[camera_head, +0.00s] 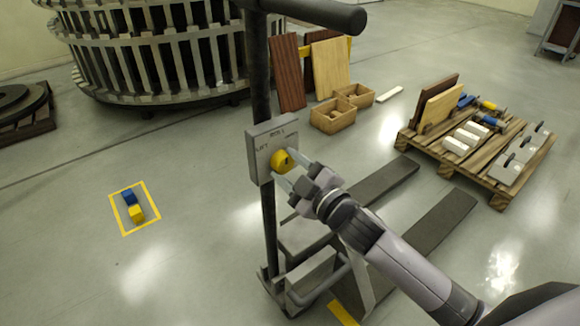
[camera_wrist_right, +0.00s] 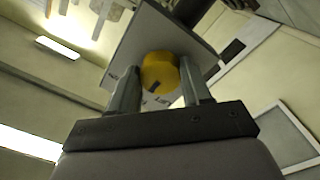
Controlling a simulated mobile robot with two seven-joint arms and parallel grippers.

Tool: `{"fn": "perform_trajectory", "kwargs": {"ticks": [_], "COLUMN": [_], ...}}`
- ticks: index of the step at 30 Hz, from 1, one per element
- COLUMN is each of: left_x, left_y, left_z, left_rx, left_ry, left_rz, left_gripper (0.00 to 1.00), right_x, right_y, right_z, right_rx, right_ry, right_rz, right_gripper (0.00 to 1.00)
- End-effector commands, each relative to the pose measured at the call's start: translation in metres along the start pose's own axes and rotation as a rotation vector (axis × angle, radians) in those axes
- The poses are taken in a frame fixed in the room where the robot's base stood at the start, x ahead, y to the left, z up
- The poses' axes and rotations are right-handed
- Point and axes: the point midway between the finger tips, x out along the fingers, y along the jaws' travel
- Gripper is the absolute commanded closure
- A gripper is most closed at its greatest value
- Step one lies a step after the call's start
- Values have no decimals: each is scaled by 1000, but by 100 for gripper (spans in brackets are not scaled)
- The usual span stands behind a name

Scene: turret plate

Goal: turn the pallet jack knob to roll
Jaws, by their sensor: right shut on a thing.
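The yellow knob (camera_head: 281,161) sits on a grey panel (camera_head: 259,150) on the pallet jack's mast (camera_head: 268,215). Part of a label shows at the panel's top, and "LIFT" shows at its left. My right gripper (camera_head: 283,169) is at the panel with its fingers on either side of the knob, shut on it. In the right wrist view the knob (camera_wrist_right: 160,73) is between the two fingers (camera_wrist_right: 160,88), with a dark pointer mark on its face. The knob's exact setting is hard to read. My left gripper is not in view.
The jack's handle bar (camera_head: 315,12) crosses above the panel. Its dark forks (camera_head: 430,235) extend to the right. A loaded wooden pallet (camera_head: 499,199) stands at right. Wooden boxes (camera_head: 333,117) stand behind. A yellow floor square (camera_head: 113,215) holds blocks at left; floor around it is clear.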

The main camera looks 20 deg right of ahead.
Motion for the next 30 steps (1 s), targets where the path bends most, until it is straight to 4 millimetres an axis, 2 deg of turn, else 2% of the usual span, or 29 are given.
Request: {"fn": "perform_trajectory", "kwargs": {"ticks": [4,5,6,7,19,30], "left_x": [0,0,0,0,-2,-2], "left_y": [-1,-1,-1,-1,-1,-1], "left_z": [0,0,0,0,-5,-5], "left_rx": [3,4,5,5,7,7], "left_ry": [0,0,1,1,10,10], "left_rz": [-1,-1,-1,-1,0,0], "left_gripper": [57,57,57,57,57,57], "right_x": [0,0,0,0,-6,-53], "right_y": [0,0,0,0,0,-1], "right_z": [0,0,0,0,0,1], "right_rx": [1,1,1,1,2,2], "right_ry": [0,0,0,0,-1,-1], "right_rz": [0,0,0,0,-1,-2], "right_gripper": [82,45,32,26,26,26]}}
